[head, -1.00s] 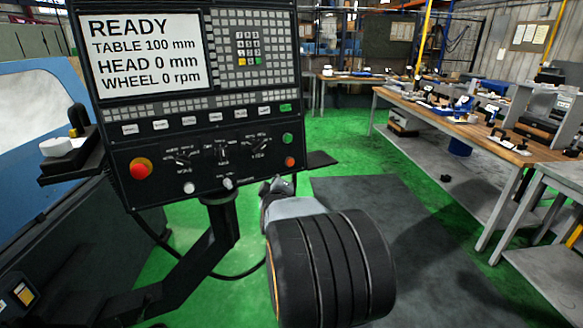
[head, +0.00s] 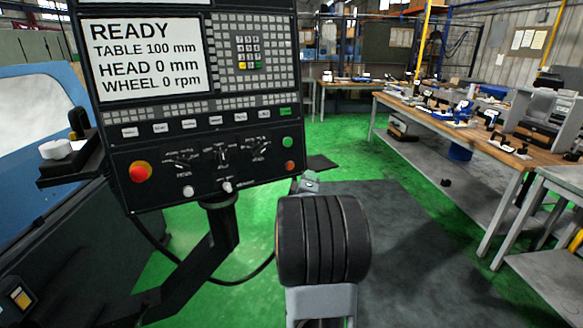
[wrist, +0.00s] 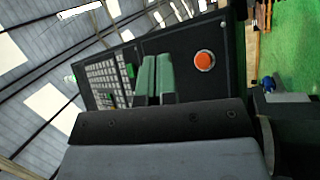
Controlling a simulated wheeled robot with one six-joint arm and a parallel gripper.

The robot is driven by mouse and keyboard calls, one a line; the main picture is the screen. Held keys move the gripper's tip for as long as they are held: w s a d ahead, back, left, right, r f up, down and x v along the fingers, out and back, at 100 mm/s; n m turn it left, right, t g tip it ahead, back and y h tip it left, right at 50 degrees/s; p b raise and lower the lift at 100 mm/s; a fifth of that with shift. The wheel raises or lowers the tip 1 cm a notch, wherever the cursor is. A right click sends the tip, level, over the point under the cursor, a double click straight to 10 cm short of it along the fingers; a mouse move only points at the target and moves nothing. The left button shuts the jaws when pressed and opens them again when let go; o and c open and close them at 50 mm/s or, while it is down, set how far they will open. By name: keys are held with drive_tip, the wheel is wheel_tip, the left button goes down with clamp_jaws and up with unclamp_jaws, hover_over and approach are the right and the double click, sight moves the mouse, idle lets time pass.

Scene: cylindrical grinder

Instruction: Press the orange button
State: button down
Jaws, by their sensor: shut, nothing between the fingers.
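The orange button (head: 290,166) is a small round button at the lower right of the black control panel, below a green button (head: 288,142). In the wrist view the orange button (wrist: 204,60) shows large and unobstructed, to the right of my fingers. My gripper (head: 309,182) is beside the panel's lower right corner in the head view, right of and slightly below the button. In the wrist view my gripper (wrist: 155,60) has its two green fingers shut side by side, with nothing between them. They overlap the panel in the picture; whether they touch it cannot be told.
A larger red-orange button (head: 140,172) sits at the panel's lower left. The screen (head: 146,58) reads READY, table 100 mm, head 0 mm, wheel 0 rpm. Small white knobs stick out along the panel's bottom edge. A workbench (head: 440,118) with tools stands at the right, with open floor before it.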

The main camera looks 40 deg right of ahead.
drive_tip(key=shift+w+d+f, duration=0.25)
drive_tip(key=shift+w+d, duration=0.15)
drive_tip(key=shift+w, duration=0.85)
drive_tip(key=shift+w+d+f, duration=0.3)
drive_tip(key=shift+w+d, duration=0.1)
drive_tip(key=shift+w, duration=0.85)
drive_tip(key=shift+w+d+f, duration=0.25)
drive_tip(key=shift+w+d, duration=0.15)
drive_tip(key=shift+w, duration=0.85)
drive_tip(key=shift+w, duration=0.2)
drive_tip(key=shift+w+d, duration=0.15)
drive_tip(key=shift+w, duration=0.1)
drive_tip(key=shift+w+d+f+b, duration=0.1)
drive_tip(key=shift+w+b, duration=0.25)
drive_tip(key=shift+w, duration=0.05)
drive_tip(key=shift+s, duration=0.2)
drive_tip(key=shift+s+a+b, duration=0.25)
drive_tip(key=shift+s+b, duration=0.05)
drive_tip(key=shift+s, duration=0.3)
drive_tip(key=shift+s+a+r+b, duration=0.2)
drive_tip(key=shift+s+a, duration=0.05)
drive_tip(key=shift+s, duration=0.55)
drive_tip(key=shift+s+a+r+b, duration=0.2)
drive_tip(key=shift+s+a+b, duration=0.05)
drive_tip(key=shift+s, duration=0.5)
drive_tip(key=shift+s+a+r+b, duration=0.2)
drive_tip(key=shift+s+a, duration=0.05)
drive_tip(key=shift+s, duration=0.55)
